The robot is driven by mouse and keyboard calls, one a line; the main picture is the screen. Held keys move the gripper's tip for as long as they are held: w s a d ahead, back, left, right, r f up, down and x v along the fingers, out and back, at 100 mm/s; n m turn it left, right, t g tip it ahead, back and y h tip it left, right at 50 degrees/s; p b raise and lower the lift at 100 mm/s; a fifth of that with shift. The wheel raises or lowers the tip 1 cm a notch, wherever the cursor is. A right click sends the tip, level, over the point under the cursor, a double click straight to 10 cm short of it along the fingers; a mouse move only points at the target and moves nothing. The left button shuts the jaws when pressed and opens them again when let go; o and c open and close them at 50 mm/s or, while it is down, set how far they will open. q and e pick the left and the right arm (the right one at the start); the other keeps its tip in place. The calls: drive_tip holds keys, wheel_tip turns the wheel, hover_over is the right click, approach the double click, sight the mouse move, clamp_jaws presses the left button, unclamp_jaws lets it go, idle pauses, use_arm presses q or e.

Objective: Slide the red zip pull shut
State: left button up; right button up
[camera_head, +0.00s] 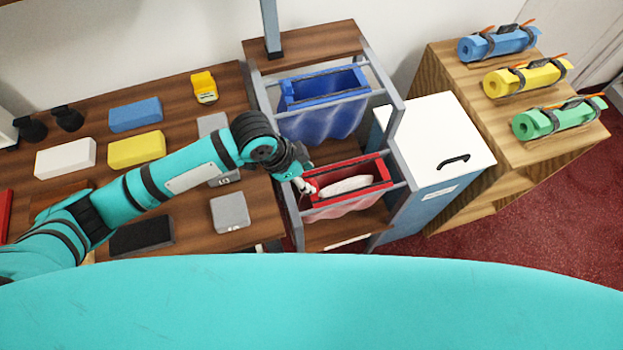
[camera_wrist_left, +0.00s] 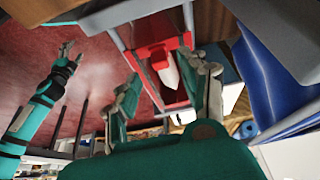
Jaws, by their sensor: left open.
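A red-rimmed bag (camera_head: 352,200) hangs in the grey frame, and its mouth is open with something white (camera_head: 346,186) showing inside. The red rim also shows in the left wrist view (camera_wrist_left: 142,52). There a small red block, which looks like the zip pull (camera_wrist_left: 159,61), sits at one end of the opening by the white item (camera_wrist_left: 165,77). My left gripper (camera_head: 303,180) is at the bag's left end; its open fingers (camera_wrist_left: 174,80) frame the bag, with nothing between them. Contact with the pull cannot be made out. My right gripper (camera_wrist_left: 68,54) shows small and apart from the bag.
A blue bag (camera_head: 325,88) hangs behind the red one. A white-topped cabinet (camera_head: 437,135) stands to the right, beside a wooden unit (camera_head: 500,115) with rolled mats. The brown counter (camera_head: 190,195) on the left holds several blocks.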

sight(313, 184)
use_arm(q)
drive_tip(key=shift+x, duration=2.2)
drive_tip(key=shift+c, duration=0.2)
clamp_jaws()
